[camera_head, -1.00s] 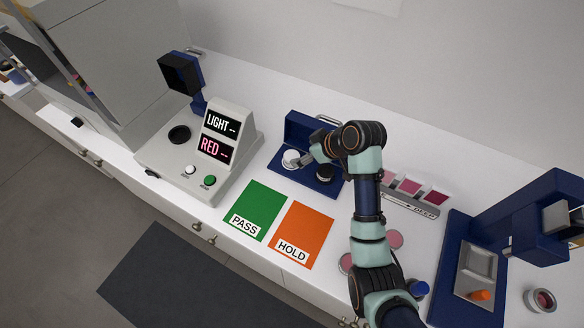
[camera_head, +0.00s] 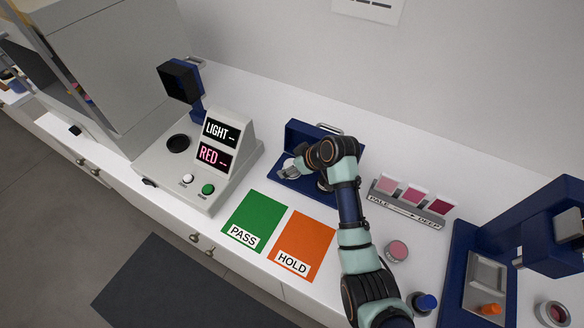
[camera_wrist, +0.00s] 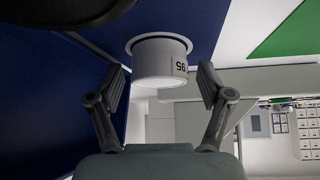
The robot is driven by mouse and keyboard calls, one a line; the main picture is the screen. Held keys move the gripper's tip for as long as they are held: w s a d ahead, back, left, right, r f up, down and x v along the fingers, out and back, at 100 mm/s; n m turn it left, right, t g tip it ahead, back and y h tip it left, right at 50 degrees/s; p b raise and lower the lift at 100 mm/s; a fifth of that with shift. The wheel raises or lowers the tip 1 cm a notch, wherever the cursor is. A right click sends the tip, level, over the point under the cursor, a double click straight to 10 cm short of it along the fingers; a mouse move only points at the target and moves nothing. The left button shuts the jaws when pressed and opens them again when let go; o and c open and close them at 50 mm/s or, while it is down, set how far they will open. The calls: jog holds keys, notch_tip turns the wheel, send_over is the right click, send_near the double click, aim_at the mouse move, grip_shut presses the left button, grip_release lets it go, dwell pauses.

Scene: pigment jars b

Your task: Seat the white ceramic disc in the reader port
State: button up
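The white ceramic disc (camera_wrist: 160,62) is a short white cylinder with dark digits on its side. It stands in a pale ring on the blue case in the wrist view. My gripper (camera_wrist: 163,88) is open, with one finger on each side of the disc and a gap visible on both sides. In the head view my gripper (camera_head: 290,172) is at the left part of the open blue case (camera_head: 308,130) and mostly covers the disc. The reader port (camera_head: 179,143) is a dark round opening on the grey reader, left of the case, with nothing seen in it.
The grey reader (camera_head: 213,185) has LIGHT and RED displays and white and green buttons. Green PASS (camera_head: 256,215) and orange HOLD (camera_head: 306,240) mats lie in front. A dark round piece (camera_wrist: 65,8) is close at the wrist view's upper left. A shade-card stand (camera_head: 410,200) is right of my arm.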

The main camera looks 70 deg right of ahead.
jog(key=c, duration=1.1)
jog(key=shift+r, duration=0.1)
